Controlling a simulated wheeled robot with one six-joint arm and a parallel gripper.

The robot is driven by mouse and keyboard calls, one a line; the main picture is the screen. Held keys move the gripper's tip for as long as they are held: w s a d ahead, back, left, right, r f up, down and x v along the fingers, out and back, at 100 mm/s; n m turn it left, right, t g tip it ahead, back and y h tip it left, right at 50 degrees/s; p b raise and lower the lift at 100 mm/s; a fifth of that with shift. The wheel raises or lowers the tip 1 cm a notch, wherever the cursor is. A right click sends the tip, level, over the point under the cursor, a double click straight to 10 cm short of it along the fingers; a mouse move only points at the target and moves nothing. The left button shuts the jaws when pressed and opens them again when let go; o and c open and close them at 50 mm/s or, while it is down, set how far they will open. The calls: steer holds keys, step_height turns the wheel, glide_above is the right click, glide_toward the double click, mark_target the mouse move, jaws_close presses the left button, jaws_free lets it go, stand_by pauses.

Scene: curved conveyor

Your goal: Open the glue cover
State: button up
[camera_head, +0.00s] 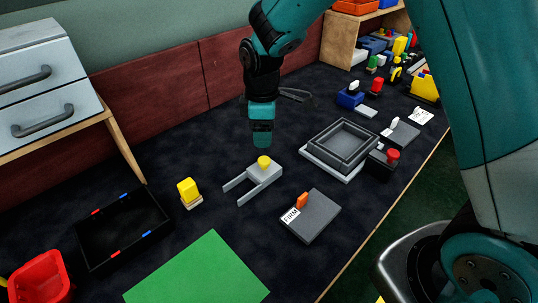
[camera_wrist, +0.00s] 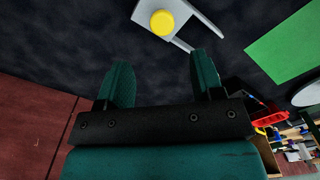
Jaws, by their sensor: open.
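No part is clearly marked as a glue cover, so I cannot tell which one it is. A light grey two-pronged piece (camera_head: 262,181) with a round yellow knob (camera_head: 264,162) lies on the dark table. In the wrist view the yellow knob (camera_wrist: 163,22) and the grey piece (camera_wrist: 198,12) show at the top, beyond my fingertips. My gripper (camera_head: 262,140) points down above and behind this piece, apart from it. In the wrist view my gripper (camera_wrist: 163,75) has its two teal fingers spread, with nothing between them.
A grey square tray (camera_head: 318,160) and a dark block with a red button (camera_head: 393,155) stand right. A dark plate labelled FIRM (camera_head: 320,221) lies in front. A yellow block (camera_head: 187,188), black tray (camera_head: 85,240) and green mat (camera_head: 205,275) lie left.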

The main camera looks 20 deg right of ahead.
mark_target(264, 159)
step_height(264, 159, down, 9)
steer(key=shift+r, duration=0.1)
stand_by(0.3)
